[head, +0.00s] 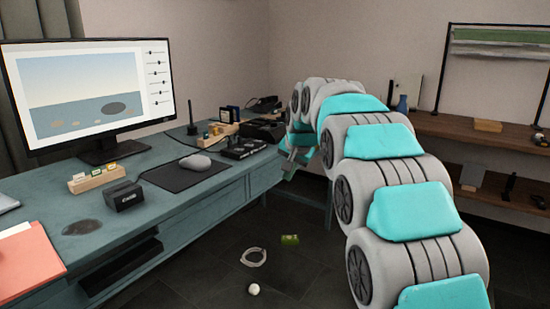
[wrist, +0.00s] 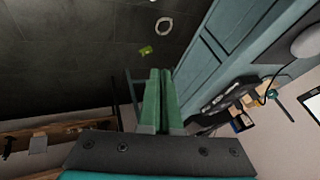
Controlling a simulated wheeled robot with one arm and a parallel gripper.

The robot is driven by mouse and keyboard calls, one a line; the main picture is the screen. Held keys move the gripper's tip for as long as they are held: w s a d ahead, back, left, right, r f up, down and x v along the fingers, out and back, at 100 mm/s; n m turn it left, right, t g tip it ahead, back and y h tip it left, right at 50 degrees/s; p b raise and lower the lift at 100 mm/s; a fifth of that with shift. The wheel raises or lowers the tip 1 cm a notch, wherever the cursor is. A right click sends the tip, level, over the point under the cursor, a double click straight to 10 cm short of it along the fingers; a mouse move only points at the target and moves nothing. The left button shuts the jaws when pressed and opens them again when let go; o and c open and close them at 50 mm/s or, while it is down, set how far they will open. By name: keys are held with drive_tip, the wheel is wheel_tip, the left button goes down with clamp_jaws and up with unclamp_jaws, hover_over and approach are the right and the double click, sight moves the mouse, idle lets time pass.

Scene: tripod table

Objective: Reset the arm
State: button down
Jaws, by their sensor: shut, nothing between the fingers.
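My arm curves up from the lower right of the head view and reaches out toward the right end of the desk. My gripper (wrist: 160,72) shows in the wrist view with its two green fingers shut together and nothing between them. In the head view my gripper (head: 291,168) is small and partly hidden by the arm, beside the desk's right end. The fingers appear to touch nothing.
The teal desk (head: 190,205) holds a monitor (head: 90,95), a mouse (head: 195,162) and several small items. A wooden shelf (head: 460,130) stands at the right. On the dark floor lie a white ring (head: 253,257), a green item (head: 290,240) and a white ball (head: 253,289).

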drive_tip(key=s+d+f+n+g, duration=0.1)
drive_tip(key=s+f, duration=0.5)
drive_tip(key=s, duration=1.1)
drive_tip(key=s+d+f+n+g+h, duration=0.1)
drive_tip(key=s+d+f+g, duration=0.3)
drive_tip(key=s, duration=1.3)
drive_tip(key=s+d+f+n+g, duration=0.3)
drive_tip(key=s+d+f, duration=0.3)
drive_tip(key=s, duration=1.2)
drive_tip(key=shift+f+h, duration=0.4)
drive_tip(key=shift+f, duration=0.5)
drive_tip(key=shift+s, duration=0.1)
